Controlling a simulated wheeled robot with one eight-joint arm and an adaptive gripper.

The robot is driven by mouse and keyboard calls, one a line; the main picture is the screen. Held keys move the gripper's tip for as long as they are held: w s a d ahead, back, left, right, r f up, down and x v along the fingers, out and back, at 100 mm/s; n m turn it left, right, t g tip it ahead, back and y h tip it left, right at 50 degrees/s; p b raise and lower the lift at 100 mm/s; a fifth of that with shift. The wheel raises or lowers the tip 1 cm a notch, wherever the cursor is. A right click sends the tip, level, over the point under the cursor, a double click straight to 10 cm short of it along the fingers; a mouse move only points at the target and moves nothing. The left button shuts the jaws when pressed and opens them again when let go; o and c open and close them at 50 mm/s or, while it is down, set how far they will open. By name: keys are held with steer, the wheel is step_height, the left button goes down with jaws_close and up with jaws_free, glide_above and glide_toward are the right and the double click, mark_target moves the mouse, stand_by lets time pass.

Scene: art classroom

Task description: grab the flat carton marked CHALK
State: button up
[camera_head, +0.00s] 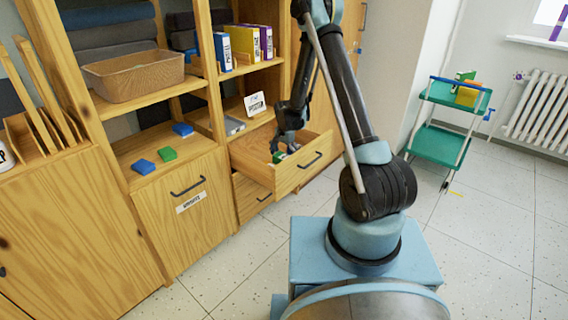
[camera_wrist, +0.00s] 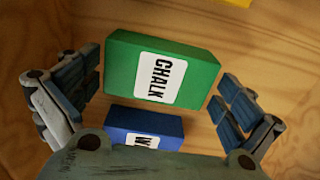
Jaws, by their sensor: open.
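The flat green carton (camera_wrist: 122,66) with a white CHALK label lies in a wooden drawer in the wrist view. It sits ahead of my gripper (camera_wrist: 165,98), between the two spread fingers. The fingers are open and appear apart from the carton. In the head view my gripper (camera_head: 282,149) reaches down into the open drawer (camera_head: 289,180). The carton is mostly hidden there behind the drawer front and my gripper.
A blue box (camera_wrist: 118,121) with a partly hidden label lies close to the green carton, nearer my palm. A yellow thing shows at the wrist view's top edge. The shelf unit (camera_head: 105,170) surrounds the drawer. A green trolley (camera_head: 440,142) stands at right on open floor.

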steer(key=shift+f, duration=0.6)
steer(key=c, duration=0.9)
steer(key=shift+o, duration=0.2)
